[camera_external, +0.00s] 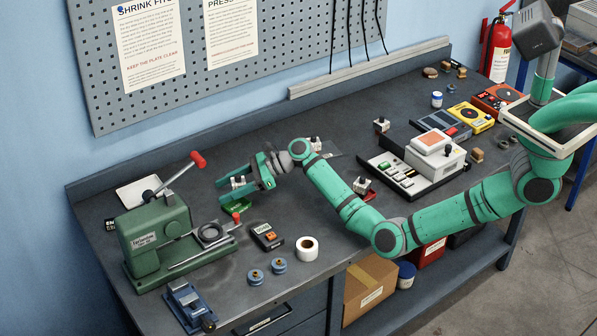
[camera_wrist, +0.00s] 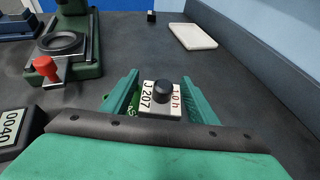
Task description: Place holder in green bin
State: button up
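A bit of lettered green shows beside the holder in the wrist view, mostly hidden.
A green press (camera_external: 155,243) with a red-tipped lever stands to the left. A dark meter (camera_external: 266,236), a white tape roll (camera_external: 307,248) and blue spools lie in front. A pale tray (camera_external: 135,191) lies behind the press. Other holders stand to the right, one by a red bin (camera_external: 369,195).

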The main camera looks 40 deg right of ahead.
aim_at(242, 180)
jog(key=shift+r, duration=0.1)
jog(key=shift+d+r, duration=0.1)
jog(key=shift+r, duration=0.05)
jog(key=v, duration=0.7)
jog(key=shift+s+d, duration=0.1)
dwell(0.4)
